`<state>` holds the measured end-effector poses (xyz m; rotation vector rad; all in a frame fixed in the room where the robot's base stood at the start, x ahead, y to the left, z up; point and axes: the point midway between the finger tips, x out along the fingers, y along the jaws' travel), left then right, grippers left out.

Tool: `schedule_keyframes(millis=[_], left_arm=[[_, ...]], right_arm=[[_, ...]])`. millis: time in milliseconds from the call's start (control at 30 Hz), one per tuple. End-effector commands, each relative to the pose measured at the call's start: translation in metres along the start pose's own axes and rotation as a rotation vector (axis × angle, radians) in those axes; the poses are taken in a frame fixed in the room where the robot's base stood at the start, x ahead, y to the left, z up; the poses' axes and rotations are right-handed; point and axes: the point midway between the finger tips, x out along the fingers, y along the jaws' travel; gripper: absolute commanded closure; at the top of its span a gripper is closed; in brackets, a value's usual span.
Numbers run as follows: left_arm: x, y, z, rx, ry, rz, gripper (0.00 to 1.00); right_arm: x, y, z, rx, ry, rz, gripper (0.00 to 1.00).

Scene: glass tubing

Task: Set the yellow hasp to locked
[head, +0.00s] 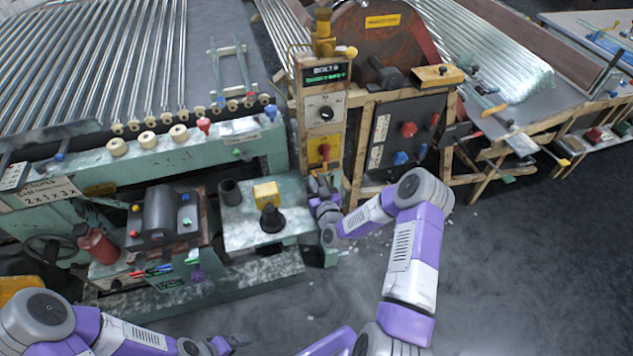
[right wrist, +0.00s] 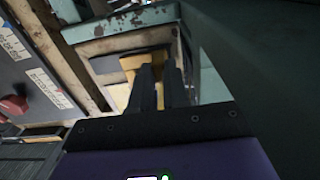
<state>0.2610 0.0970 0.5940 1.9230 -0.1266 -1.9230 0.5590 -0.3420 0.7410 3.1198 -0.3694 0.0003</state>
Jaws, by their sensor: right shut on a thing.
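The yellow hasp (head: 323,149) is a yellow plate with a red part, low on the front of the narrow control post. My right gripper (head: 324,186) is just below it, against the front of the post. In the right wrist view my right gripper (right wrist: 160,78) has its two dark fingers close together over a yellow piece (right wrist: 130,64), the hasp, and is shut on it. The fingers hide part of the hasp, so its exact setting is hard to tell. My left gripper (head: 228,345) is low at the bottom left, away from the hasp; its jaws are too unclear to read.
The control post (head: 325,88) carries a display and a black knob. A grey panel (head: 408,135) with red and blue knobs stands to its right. A green bench (head: 265,215) with a yellow block (head: 266,194) and black cone stands left.

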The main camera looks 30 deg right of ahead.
Motion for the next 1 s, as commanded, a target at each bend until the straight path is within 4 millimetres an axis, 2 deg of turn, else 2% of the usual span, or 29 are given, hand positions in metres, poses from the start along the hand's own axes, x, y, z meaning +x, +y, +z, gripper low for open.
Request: schedule_keyframes(millis=[233,500,733,767,900,1000], left_arm=[[0.000,0.000,0.000,0.000,0.000,0.000,0.00],[0.007,-0.003,0.000,0.000,0.000,0.000,0.00],[0.006,-0.002,0.000,0.000,0.000,0.000,0.00],[0.006,-0.002,0.000,0.000,0.000,0.000,0.00],[0.006,-0.002,0.000,0.000,0.000,0.000,0.00],[0.006,-0.002,0.000,0.000,0.000,0.000,0.00]], right_arm=[[0.000,0.001,0.000,0.000,0.000,0.000,1.00],[0.000,0.029,0.000,-0.002,0.002,0.001,1.00],[0.000,0.031,0.000,-0.001,0.000,0.005,1.00],[0.000,0.031,0.000,-0.001,0.001,0.006,0.83],[0.000,0.030,0.000,-0.001,0.001,0.005,0.61],[0.000,0.029,0.000,-0.001,0.001,0.003,0.60]])
